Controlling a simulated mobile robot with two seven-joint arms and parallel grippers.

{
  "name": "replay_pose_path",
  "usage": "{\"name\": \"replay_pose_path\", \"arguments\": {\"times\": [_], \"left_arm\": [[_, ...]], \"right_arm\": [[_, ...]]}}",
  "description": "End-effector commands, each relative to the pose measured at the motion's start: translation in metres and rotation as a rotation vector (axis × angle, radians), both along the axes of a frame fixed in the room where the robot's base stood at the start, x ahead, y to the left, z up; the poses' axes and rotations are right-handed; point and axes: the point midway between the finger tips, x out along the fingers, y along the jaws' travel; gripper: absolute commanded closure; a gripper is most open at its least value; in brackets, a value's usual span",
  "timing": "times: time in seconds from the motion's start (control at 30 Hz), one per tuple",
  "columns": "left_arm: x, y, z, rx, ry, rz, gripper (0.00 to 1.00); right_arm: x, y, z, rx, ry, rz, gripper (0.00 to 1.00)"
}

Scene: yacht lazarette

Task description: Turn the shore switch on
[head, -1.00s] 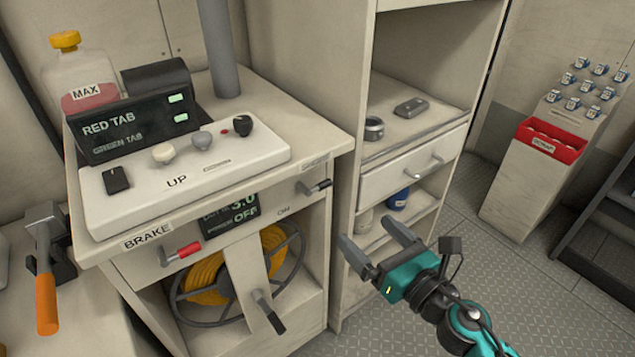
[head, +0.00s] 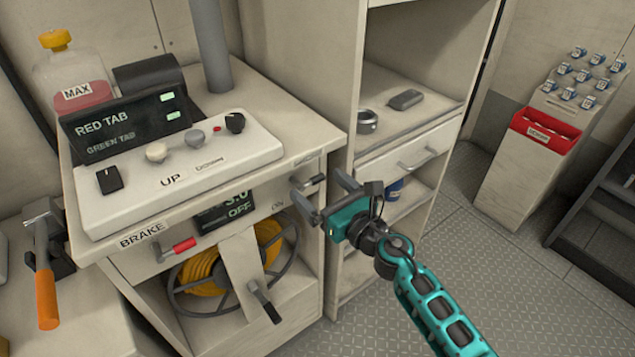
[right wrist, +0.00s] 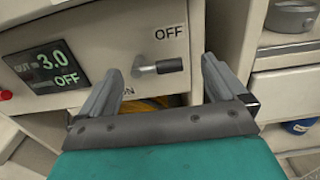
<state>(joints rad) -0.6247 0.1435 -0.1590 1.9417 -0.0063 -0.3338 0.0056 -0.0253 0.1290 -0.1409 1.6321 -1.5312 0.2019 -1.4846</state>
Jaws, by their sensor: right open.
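The shore switch (head: 312,182) is a small lever with a dark grip on the upper right of the cabinet front. In the right wrist view the lever (right wrist: 160,67) points sideways to the right, with an OFF label above it and a partly hidden ON label below. The dark display (right wrist: 45,67) to its left reads 3.0 and OFF. My right gripper (head: 325,194) is open and empty, in front of the lever. In the right wrist view the lever appears between the two fingertips (right wrist: 163,75); I see no clear contact. My left gripper is out of view.
A red-handled brake lever (head: 178,248) and a yellow hose reel (head: 200,272) are on the same cabinet. A control panel (head: 240,150) lies on top. The shelf unit (head: 340,100) stands close on the right.

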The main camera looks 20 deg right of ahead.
Motion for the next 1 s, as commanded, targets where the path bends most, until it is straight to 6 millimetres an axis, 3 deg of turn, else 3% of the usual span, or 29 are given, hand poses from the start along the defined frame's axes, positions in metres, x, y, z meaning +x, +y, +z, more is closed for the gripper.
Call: {"name": "replay_pose_path", "arguments": {"times": [0.17,0.47,1.0], "left_arm": [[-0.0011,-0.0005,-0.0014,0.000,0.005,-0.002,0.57],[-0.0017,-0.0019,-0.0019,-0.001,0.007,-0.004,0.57],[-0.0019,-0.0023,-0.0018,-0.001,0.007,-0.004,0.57]], "right_arm": [[0.0131,0.0050,0.0000,0.000,0.000,0.000,0.02],[0.0150,0.0056,-0.0004,0.000,0.001,0.000,0.02],[0.0148,0.0050,-0.0003,0.000,0.000,-0.001,0.52]]}}
